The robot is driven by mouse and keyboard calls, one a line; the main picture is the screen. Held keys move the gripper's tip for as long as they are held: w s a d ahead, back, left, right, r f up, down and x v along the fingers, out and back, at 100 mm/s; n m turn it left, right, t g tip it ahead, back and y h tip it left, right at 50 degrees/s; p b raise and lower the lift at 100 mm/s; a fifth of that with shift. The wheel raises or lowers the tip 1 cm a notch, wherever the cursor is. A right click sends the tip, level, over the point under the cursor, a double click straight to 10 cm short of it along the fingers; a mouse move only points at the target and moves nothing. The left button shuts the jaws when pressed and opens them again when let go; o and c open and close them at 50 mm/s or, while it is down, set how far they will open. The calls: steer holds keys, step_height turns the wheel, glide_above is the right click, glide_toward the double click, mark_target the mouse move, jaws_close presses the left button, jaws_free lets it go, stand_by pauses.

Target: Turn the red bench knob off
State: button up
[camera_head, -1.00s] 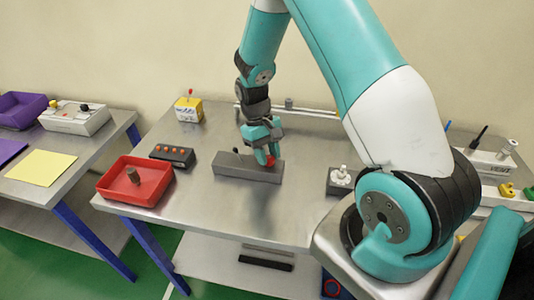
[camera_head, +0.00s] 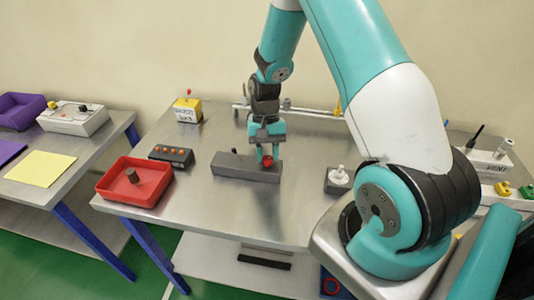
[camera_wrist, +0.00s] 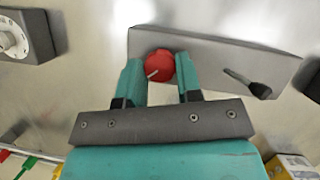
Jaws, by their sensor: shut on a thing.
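The red knob (camera_head: 267,161) sits near the right end of the grey bench block (camera_head: 230,169). In the wrist view the red knob (camera_wrist: 160,66) has a pale pointer line slanting to the lower left on the picture. My gripper (camera_head: 266,153) comes down from above, and its teal fingers are shut on the knob's two sides. In the wrist view my gripper (camera_wrist: 157,68) has one finger on each side of the knob. The block (camera_wrist: 215,57) also carries a black lever (camera_wrist: 250,84). The fingers hide part of the knob's sides.
A red tray (camera_head: 145,196) and a dark box with orange buttons (camera_head: 171,156) lie left of the block. A yellow box (camera_head: 187,110) stands behind. A small unit with a white knob (camera_head: 338,180) is to the right. Bare steel lies in front.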

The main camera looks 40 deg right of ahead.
steer(key=o, duration=0.9)
steer(key=shift+o, duration=0.2)
steer(key=shift+w+r, duration=0.1)
steer(key=b+v, duration=0.2)
steer(key=v, duration=1.5)
steer(key=shift+r, duration=0.1)
